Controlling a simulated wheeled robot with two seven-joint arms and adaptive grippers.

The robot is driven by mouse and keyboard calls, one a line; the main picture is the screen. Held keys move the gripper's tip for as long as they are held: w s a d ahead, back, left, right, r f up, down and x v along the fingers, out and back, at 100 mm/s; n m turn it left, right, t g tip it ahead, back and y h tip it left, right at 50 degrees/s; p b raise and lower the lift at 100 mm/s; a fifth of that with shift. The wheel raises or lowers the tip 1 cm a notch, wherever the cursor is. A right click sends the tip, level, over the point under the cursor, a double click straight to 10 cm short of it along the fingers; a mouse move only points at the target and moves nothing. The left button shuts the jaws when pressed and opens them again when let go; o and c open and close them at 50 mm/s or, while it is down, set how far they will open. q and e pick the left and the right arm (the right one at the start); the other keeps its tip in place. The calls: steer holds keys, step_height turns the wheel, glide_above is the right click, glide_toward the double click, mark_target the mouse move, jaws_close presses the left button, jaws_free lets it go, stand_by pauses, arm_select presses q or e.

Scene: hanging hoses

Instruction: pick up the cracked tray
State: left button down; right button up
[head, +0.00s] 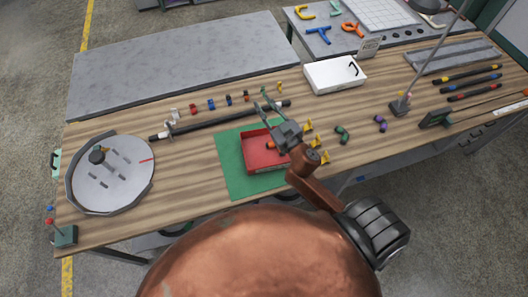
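No crack can be made out for certain on either tray in the head view. A red tray (255,157) lies on a green mat (228,170) near the middle of the table, partly hidden by my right arm. A white tray (320,80) stands at the back of the table. A dark bent mark or small object shows at its right end. My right gripper (261,99) is above the red tray's far side, pointing away from me. Its fingers look apart, with nothing seen between them. My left gripper is out of view.
A round grey plate (125,170) with pegs is at the left. A dark rod (215,121) lies behind the mat, near small coloured fittings (211,104). Yellow pieces (324,157) stand right of the red tray. A slanted pole on a base (400,106) rises at right.

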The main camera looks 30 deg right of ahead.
steer(key=s+a+r+n+g+y, duration=0.1)
steer(key=a+r+n+g+y, duration=0.15)
steer(key=a+n+y, duration=0.6)
steer(key=s+a+r+n+g+y, duration=0.1)
steer(key=a+r+n+y, duration=0.3)
steer(key=a, duration=0.7)
steer(key=s+a+f+n+g+y, duration=0.2)
steer(key=s+a+f+n+g, duration=0.15)
steer(key=a+f+g, duration=0.45)
steer(key=m+g+h, duration=0.4)
steer(key=g+h, duration=0.3)
steer(key=h, duration=0.7)
glide_above(274, 166)
steer(key=a, duration=0.1)
steer(key=f, duration=2.1)
steer(key=shift+w, duration=0.25)
steer(key=shift+d+f+p, duration=0.15)
steer(key=shift+d+f, duration=0.05)
steer(key=shift+f, duration=0.35)
steer(key=shift+d+f+p, duration=0.15)
steer(key=shift+d+f, duration=0.05)
steer(key=shift+f, duration=0.35)
steer(key=shift+d+f+p, duration=0.15)
steer(key=shift+f+p, duration=0.05)
steer(key=shift+f, duration=1.2)
steer(key=shift+d+f+p, duration=0.1)
steer(key=shift+f+p, duration=0.1)
steer(key=shift+f, duration=1.15)
